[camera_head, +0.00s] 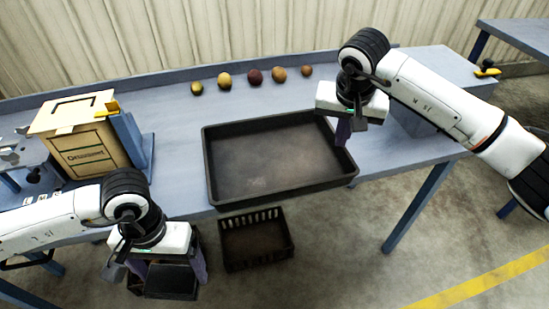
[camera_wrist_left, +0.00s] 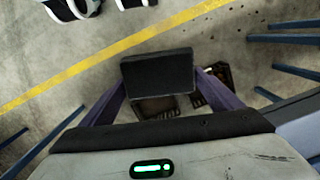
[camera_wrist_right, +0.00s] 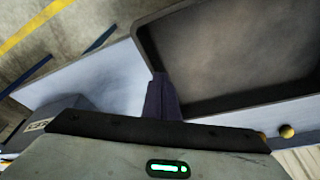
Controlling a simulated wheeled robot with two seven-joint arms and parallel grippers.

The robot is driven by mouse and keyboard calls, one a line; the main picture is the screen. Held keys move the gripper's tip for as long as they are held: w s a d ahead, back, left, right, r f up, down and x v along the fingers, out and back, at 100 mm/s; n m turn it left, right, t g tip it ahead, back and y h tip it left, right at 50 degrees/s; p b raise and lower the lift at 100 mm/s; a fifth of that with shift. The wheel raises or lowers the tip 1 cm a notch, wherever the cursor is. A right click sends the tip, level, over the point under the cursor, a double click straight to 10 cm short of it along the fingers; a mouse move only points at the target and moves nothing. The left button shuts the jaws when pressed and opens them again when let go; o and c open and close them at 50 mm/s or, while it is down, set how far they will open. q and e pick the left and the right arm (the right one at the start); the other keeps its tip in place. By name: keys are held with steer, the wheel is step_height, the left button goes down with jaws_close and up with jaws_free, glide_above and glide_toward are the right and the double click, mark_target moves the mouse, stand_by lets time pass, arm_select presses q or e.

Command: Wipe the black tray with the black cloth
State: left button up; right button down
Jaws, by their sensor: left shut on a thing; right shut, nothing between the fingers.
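The black tray (camera_head: 285,190) lies on the blue-grey table, its floor covered with a brownish dusty film. It also shows in the right wrist view (camera_wrist_right: 235,50). My left gripper (camera_head: 170,272) is in front of the table, left of and nearer than the tray, above the floor. It is shut on a black, block-like thing (camera_wrist_left: 158,75), which looks like the black cloth; it also shows in the head view (camera_head: 172,283). My right gripper (camera_head: 343,132) is shut and empty at the tray's right edge; its fingers (camera_wrist_right: 162,97) overlap the tray corner in the right wrist view.
A cardboard box (camera_head: 85,150) stands on the table at left. A black crate (camera_head: 257,262) sits on the floor below the tray's front edge.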

arm_select(q)
steer(key=shift+f, duration=0.2)
arm_select(e)
steer(key=shift+f, duration=0.25)
arm_select(q)
steer(key=shift+r+p, duration=1.4)
steer(key=shift+r, duration=0.2)
arm_select(e)
step_height(320, 180, up, 6)
